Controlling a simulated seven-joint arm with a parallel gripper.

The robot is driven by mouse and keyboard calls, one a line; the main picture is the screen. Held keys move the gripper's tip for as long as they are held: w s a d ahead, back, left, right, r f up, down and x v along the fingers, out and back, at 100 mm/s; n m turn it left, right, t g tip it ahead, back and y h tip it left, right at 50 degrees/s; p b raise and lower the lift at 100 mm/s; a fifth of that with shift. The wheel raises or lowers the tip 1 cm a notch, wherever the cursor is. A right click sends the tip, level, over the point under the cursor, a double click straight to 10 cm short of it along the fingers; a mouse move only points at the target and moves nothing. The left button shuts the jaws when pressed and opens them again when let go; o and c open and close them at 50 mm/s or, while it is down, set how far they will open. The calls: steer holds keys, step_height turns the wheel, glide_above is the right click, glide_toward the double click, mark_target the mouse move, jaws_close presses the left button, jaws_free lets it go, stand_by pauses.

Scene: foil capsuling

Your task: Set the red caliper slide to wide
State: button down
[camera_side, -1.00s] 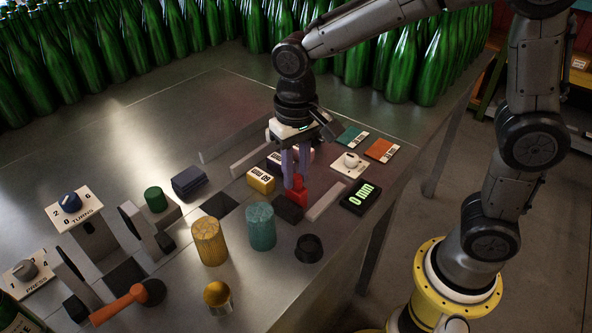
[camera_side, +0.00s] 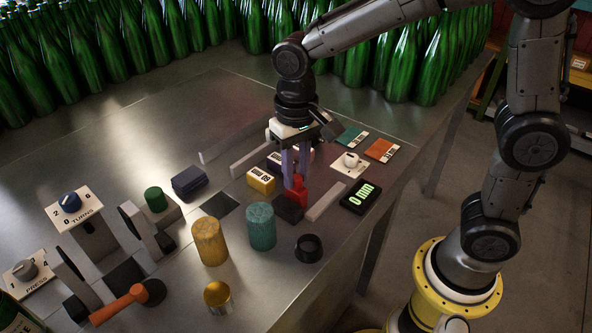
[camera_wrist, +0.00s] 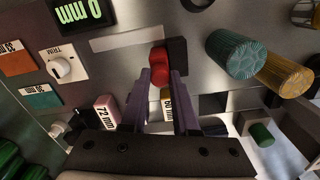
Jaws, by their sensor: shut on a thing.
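The red caliper slide (camera_side: 297,189) stands on the metal bench beside a dark block (camera_side: 287,209), to the right of the yellow block. My gripper (camera_side: 295,176) reaches down from above, its purple fingers shut on the slide. In the wrist view the red slide (camera_wrist: 159,66) shows between the tips of my gripper (camera_wrist: 161,82). The fingers hide part of it.
A pale bar (camera_side: 326,201) lies right of the slide. A yellow block (camera_side: 261,180) stands close on the left. A white TRIM knob (camera_side: 351,160) is behind right. Teal (camera_side: 262,226) and yellow (camera_side: 209,241) cylinders and a black ring (camera_side: 308,248) stand in front.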

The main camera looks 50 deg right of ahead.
steer(key=d, duration=0.8)
steer(key=shift+r, duration=0.1)
steer(key=c, duration=0.7)
jaws_free()
steer(key=shift+o, duration=0.2)
step_height(320, 180, up, 14)
